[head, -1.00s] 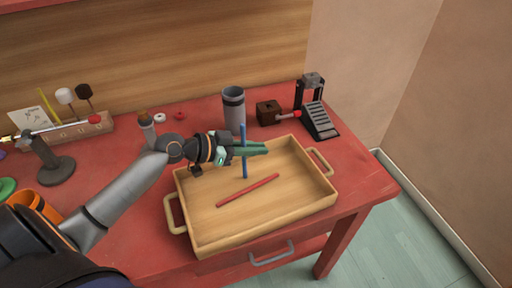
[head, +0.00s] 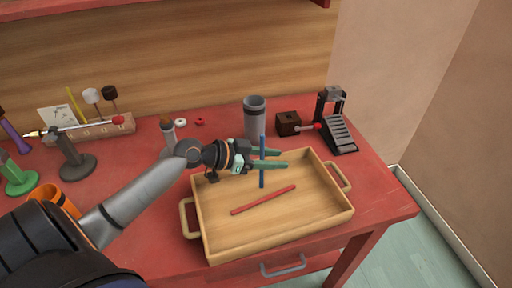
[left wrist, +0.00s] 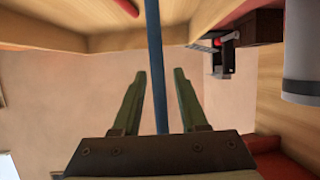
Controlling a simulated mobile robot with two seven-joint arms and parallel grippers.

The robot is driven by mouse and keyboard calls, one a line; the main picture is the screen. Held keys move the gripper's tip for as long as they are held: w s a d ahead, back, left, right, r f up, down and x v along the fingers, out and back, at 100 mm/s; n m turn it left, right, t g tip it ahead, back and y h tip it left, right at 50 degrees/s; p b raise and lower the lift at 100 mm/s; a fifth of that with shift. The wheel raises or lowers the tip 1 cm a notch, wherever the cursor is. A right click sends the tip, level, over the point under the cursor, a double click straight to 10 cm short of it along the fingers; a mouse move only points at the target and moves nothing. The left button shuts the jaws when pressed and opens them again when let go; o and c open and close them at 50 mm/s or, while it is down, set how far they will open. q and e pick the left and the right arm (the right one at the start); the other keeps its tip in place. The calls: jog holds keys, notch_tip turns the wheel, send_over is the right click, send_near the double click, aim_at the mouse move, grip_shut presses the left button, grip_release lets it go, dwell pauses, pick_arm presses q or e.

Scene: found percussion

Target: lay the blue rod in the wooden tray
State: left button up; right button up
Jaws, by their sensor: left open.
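The blue rod (head: 262,175) stands about upright over the wooden tray (head: 279,237). Its lower end appears over the tray floor near the back; I cannot tell whether it touches. My left gripper (head: 284,158) is open, its two green fingers on either side of the rod. In the left wrist view the rod (left wrist: 155,60) runs between the parted fingers (left wrist: 155,75), with visible gaps to both fingertips. My right gripper is not in view.
A red rod (head: 263,199) lies in the tray. Behind the tray stand a grey cylinder (head: 255,122), a brown block (head: 288,124) and a black pedal (head: 339,134). A mallet rack (head: 105,131) is at the back left. The tray's front part is clear.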

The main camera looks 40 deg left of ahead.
pick_arm(q)
jog(key=b+v, duration=0.1)
jog(key=v, duration=1)
jog(key=shift+s+a+r, duration=0.2)
jog(key=shift+s, duration=0.15)
